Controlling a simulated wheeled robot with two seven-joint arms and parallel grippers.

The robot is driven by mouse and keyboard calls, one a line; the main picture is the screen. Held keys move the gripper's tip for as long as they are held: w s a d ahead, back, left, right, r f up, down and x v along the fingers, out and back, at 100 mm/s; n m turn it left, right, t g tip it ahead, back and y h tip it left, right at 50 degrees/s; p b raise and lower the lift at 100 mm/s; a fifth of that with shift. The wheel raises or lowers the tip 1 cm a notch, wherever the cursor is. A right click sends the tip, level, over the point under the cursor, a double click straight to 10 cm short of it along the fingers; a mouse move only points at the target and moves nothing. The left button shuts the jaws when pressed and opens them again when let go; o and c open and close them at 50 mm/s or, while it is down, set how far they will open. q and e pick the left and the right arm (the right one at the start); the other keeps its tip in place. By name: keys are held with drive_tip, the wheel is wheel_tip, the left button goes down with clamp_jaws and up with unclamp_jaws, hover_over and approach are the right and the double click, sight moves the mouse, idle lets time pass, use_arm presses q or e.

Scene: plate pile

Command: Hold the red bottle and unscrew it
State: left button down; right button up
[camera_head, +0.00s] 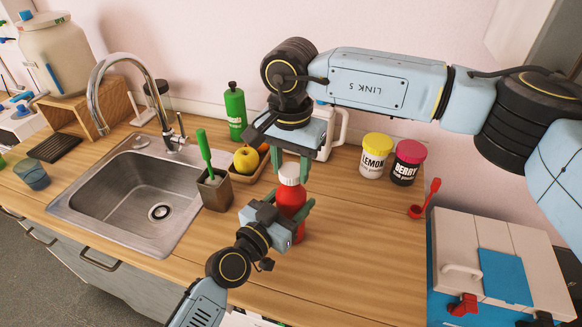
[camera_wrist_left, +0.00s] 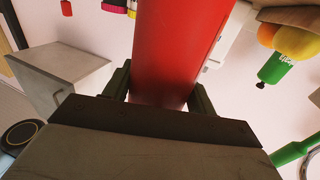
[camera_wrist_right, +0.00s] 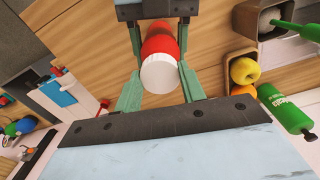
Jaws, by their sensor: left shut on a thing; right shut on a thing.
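The red bottle (camera_head: 291,197) stands upright on the wooden counter, with a white cap (camera_head: 289,174) on its top. My left gripper (camera_head: 289,212) comes from the front and is shut around the bottle's body; the red body also fills the middle of the left wrist view (camera_wrist_left: 178,45). My right gripper (camera_head: 290,168) points down from above, with its fingers on either side of the white cap. In the right wrist view the cap (camera_wrist_right: 160,73) sits between the green fingers. The cap is on the bottle. Part of the body is hidden behind my left gripper.
A sink (camera_head: 140,190) with a faucet is at the left. A brush holder (camera_head: 215,190), a fruit tray with a yellow apple (camera_head: 246,159) and a green bottle (camera_head: 235,111) stand behind. Lemon (camera_head: 375,156) and berry (camera_head: 407,162) jars are at the right.

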sight(291, 170)
drive_tip(key=shift+r, duration=0.1)
drive_tip(key=shift+r, duration=1.95)
use_arm(q)
drive_tip(key=shift+c, duration=2)
unclamp_jaws()
drive_tip(key=shift+s, duration=0.1)
